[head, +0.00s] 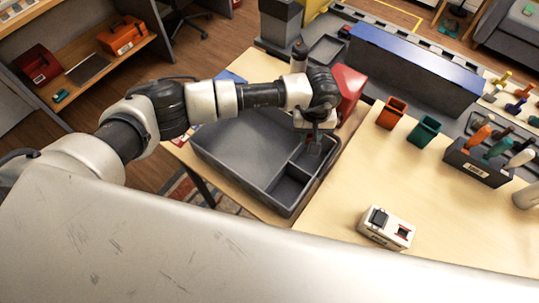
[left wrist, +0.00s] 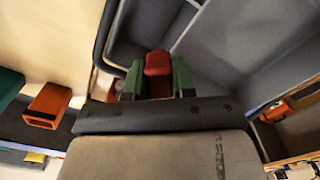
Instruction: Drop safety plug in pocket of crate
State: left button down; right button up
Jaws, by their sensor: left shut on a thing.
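The grey crate (head: 208,163) stands on the table, with one large compartment on its left and smaller pockets on its right side. My left gripper (head: 314,146) is above the smaller pockets, pointing down. In the left wrist view, its green fingers (left wrist: 157,80) are shut on the red safety plug (left wrist: 157,63). The plug is held between the fingertips, with the crate's grey walls (left wrist: 190,22) around and beyond it. The plug's lower end and its exact height above the pocket floor are hard to tell. My right gripper is not in view.
An orange bin (head: 391,113) and a green bin (head: 423,132) stand right of the crate. A white box with black parts (head: 386,228) lies nearer on the table. A red box (head: 347,88) is just behind the gripper. A tool rack (head: 475,165) is at right.

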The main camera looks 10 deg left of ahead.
pick_arm(q)
jog(key=shift+f, duration=0.65)
jog(key=c, duration=0.8)
grip_release()
jog(key=shift+c, duration=0.2)
jog(key=shift+r, duration=0.1)
notch_tip(320, 180, up, 10)
jog(key=b, duration=0.3)
jog(key=shift+f, duration=0.25)
jog(key=shift+r+b, duration=0.3)
jog(key=shift+r, duration=0.3)
